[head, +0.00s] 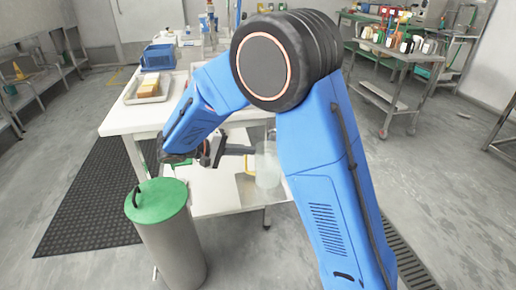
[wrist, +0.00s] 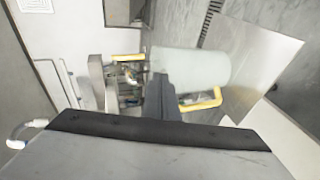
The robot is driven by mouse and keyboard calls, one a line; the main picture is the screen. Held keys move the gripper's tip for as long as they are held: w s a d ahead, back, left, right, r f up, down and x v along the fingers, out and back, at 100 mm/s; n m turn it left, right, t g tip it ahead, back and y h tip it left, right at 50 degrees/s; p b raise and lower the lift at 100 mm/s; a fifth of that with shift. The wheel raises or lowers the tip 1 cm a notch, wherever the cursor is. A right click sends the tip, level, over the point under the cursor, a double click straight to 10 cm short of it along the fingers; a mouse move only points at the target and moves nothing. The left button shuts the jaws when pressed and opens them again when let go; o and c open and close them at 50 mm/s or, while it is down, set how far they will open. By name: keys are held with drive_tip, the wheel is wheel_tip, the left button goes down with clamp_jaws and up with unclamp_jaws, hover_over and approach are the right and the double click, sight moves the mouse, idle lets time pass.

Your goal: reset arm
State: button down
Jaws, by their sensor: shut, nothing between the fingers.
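My arm reaches over the white table from the right and bends down to the left in the head view. My gripper (head: 216,150) is beside the table's front edge, partly hidden by my arm. In the wrist view my gripper (wrist: 162,88) shows as dark fingers together, shut and empty. Beyond them is a pale cylinder (wrist: 195,66) with yellow handle-like parts (wrist: 203,100) and small metal parts beside it. A pale translucent cylinder (head: 267,168) also shows in the head view, low by the table. I cannot tell whether the fingers touch anything.
A grey bin with a green lid (head: 160,202) stands front left, close below my arm. The white table (head: 135,118) holds a tray (head: 150,92) and a blue crate (head: 159,56). A loaded metal cart (head: 398,62) stands back right. Floor at right (head: 440,190) is mostly clear.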

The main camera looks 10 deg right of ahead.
drive_tip(key=shift+s+a, duration=0.15)
drive_tip(key=shift+a, duration=0.35)
drive_tip(key=s+d+r+m+g+y, duration=0.1)
drive_tip(key=s+d+r+g+y, duration=0.15)
drive_tip(key=s+d, duration=0.45)
drive_tip(key=s+d+r+g+y, duration=0.1)
drive_tip(key=s+d+r+y, duration=0.15)
drive_tip(key=s+d, duration=0.4)
drive_tip(key=s+d+t+y, duration=0.1)
drive_tip(key=s+y, duration=0.3)
drive_tip(key=s, duration=0.5)
drive_tip(key=s+d+t+y, duration=0.2)
drive_tip(key=s+t+y, duration=0.2)
drive_tip(key=s, duration=0.5)
drive_tip(key=shift+s+d+m+y, duration=0.2)
drive_tip(key=shift+s+m+y, duration=0.1)
drive_tip(key=shift+s, duration=0.05)
drive_tip(key=shift+f, duration=0.1)
